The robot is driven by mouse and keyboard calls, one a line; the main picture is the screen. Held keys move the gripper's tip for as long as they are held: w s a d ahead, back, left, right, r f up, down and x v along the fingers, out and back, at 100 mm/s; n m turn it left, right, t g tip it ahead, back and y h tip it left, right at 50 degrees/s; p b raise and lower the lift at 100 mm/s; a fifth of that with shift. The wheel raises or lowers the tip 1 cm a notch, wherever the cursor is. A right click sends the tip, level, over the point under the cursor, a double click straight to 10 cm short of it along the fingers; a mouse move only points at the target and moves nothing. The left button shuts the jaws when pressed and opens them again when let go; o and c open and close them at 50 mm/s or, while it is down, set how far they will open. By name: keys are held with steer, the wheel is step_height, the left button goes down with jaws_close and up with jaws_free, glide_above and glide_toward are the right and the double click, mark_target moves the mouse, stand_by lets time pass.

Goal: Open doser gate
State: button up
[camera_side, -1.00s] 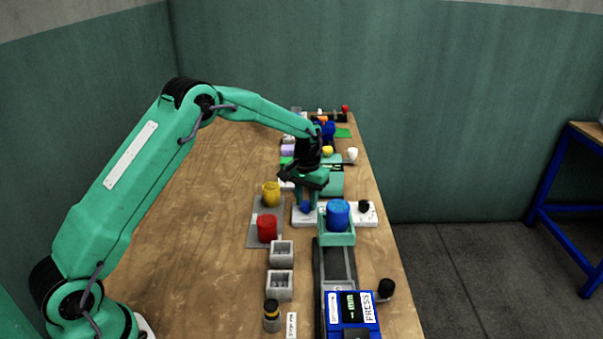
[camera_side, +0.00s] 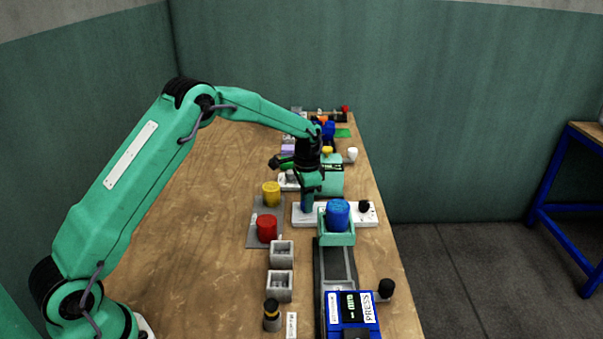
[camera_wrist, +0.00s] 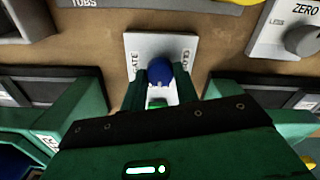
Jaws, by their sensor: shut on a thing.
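The doser gate's blue knob (camera_wrist: 159,72) stands on a white plate (camera_wrist: 160,43) marked GATE in the wrist view. My gripper (camera_wrist: 160,88) has one finger on each side of the knob and is shut on it. In the side view my gripper (camera_side: 307,200) points down at the left end of a white base (camera_side: 300,218). There the fingers mostly hide the knob.
Yellow (camera_side: 271,193) and red (camera_side: 266,229) tubs sit at the left on a grey mat. A panel marked ZERO (camera_wrist: 275,35) is near the gate plate. The blue press (camera_side: 352,312) is in front.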

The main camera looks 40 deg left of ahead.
steer(key=shift+r, duration=0.1)
stand_by(0.4)
steer(key=o, duration=1)
step_height(320, 180, up, 7)
steer(key=shift+f, duration=0.1)
steer(key=shift+r, duration=0.5)
steer(key=shift+r, duration=0.1)
